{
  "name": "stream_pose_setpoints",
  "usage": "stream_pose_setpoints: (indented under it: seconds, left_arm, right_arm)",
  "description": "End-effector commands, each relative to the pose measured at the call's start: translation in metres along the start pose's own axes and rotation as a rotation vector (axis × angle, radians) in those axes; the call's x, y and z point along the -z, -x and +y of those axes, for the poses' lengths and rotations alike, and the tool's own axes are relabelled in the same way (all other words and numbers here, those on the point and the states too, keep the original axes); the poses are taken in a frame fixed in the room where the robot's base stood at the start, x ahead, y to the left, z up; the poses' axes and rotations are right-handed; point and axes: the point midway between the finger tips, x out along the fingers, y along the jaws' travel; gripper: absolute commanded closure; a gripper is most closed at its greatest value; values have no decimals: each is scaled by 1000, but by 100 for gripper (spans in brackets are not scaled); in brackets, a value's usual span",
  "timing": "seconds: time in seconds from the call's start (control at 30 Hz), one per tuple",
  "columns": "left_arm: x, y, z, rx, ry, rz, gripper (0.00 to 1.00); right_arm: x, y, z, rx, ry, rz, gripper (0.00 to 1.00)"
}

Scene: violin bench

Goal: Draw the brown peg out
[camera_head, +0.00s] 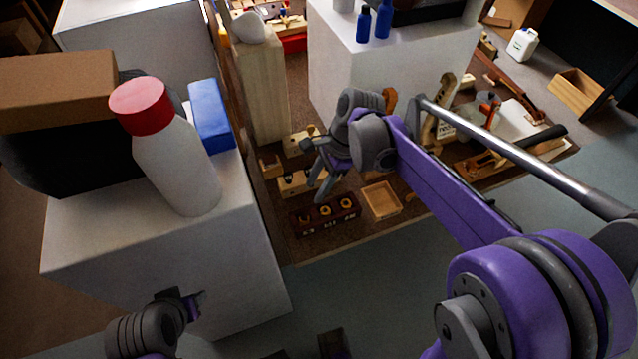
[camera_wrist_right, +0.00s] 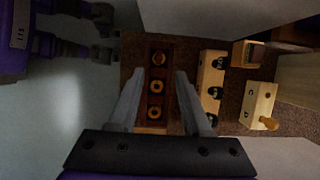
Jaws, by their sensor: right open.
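A brown peg (camera_wrist_right: 268,123) sticks out of a pale wooden block (camera_wrist_right: 253,105) at the right of the right wrist view. This block also shows in the head view (camera_head: 300,140), where the peg is too small to make out clearly. My right gripper (camera_head: 313,172) is open and empty, pointing down above the bench. In the right wrist view its fingers (camera_wrist_right: 160,74) straddle the picture of a dark red-brown block (camera_wrist_right: 156,127) with three ringed holes, apart from the peg. My left gripper (camera_head: 190,303) shows only partly at lower left; its jaws are unclear.
A pale block with several dark pegs (camera_wrist_right: 211,77) and a small wooden box (camera_wrist_right: 247,54) lie close by. An empty wooden tray (camera_head: 381,201) sits right of the dark block. A tall wood block (camera_head: 262,85) and a white cabinet (camera_head: 170,250) with a bottle (camera_head: 172,160) flank the bench's left side.

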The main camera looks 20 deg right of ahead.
Motion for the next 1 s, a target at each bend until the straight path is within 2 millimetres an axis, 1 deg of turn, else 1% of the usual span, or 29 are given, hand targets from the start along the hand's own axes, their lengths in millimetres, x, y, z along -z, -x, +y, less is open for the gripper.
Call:
stream_pose_setpoints:
  seconds: [0.17,0.3,0.5,0.6,0.7,1.0]
  left_arm:
    - [-2,-2,0,0,0,-1,50]
    - [-4,-4,0,0,0,-2,50]
    - [-5,-7,0,0,0,-3,50]
    - [-6,-8,0,0,0,-4,50]
    - [-6,-8,0,0,0,-4,50]
    - [-6,-8,0,0,0,-4,50]
  right_arm:
    - [0,-28,0,0,4,0,51]
    - [0,-54,0,0,5,1,51]
    - [0,-85,0,1,4,1,51]
    - [0,-94,0,2,5,1,51]
    - [0,-100,0,2,5,2,51]
    - [0,-101,0,2,4,2,51]
